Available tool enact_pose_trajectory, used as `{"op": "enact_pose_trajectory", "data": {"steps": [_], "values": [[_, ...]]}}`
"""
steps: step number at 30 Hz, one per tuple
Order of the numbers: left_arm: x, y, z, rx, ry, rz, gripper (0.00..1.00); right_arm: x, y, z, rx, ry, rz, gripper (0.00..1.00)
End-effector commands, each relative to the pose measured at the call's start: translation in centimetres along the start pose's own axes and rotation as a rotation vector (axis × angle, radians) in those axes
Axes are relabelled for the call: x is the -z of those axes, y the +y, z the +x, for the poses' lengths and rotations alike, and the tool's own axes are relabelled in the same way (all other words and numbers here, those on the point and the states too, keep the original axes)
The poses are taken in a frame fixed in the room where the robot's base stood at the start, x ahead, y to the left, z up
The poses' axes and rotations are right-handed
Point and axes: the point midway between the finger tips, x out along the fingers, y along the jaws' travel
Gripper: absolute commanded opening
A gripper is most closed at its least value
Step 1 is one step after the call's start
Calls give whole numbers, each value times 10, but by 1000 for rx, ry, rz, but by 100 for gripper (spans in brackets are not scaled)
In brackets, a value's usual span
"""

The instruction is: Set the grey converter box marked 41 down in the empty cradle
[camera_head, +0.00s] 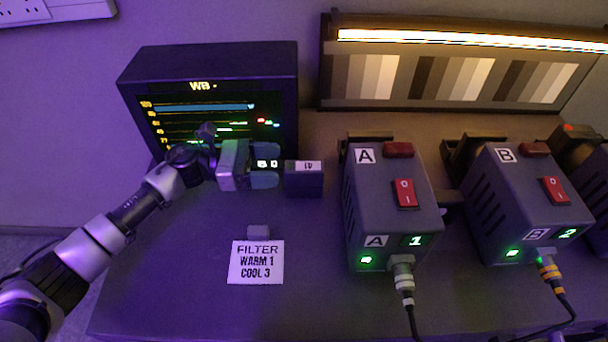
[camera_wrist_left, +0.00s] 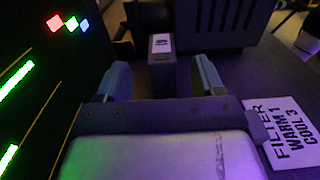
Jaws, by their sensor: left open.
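A small dark grey box (camera_head: 304,182) with a white label, seemingly reading 41 upside down, stands on the table right of the monitor. It also shows in the left wrist view (camera_wrist_left: 162,78). My left gripper (camera_head: 267,172) is open and empty, just left of the box in the head view. In the left wrist view its two blue fingertips stand apart with the box in line between them, gaps on both sides; I cannot tell whether the tips reach past its near face. I cannot make out an empty cradle. My right gripper is not in view.
A monitor (camera_head: 215,62) marked WB stands behind my left gripper. Units A (camera_head: 388,205) and B (camera_head: 515,200), with cables at their fronts, stand to the right. A FILTER card (camera_head: 256,263) lies in front. A lit chart panel (camera_head: 450,80) is behind. The front left table is clear.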

Motion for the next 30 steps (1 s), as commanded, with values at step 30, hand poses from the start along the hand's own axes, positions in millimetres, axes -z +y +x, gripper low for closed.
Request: {"op": "enact_pose_trajectory", "data": {"steps": [30], "values": [[6,-2,64,-1,2,0,31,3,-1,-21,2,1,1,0]]}}
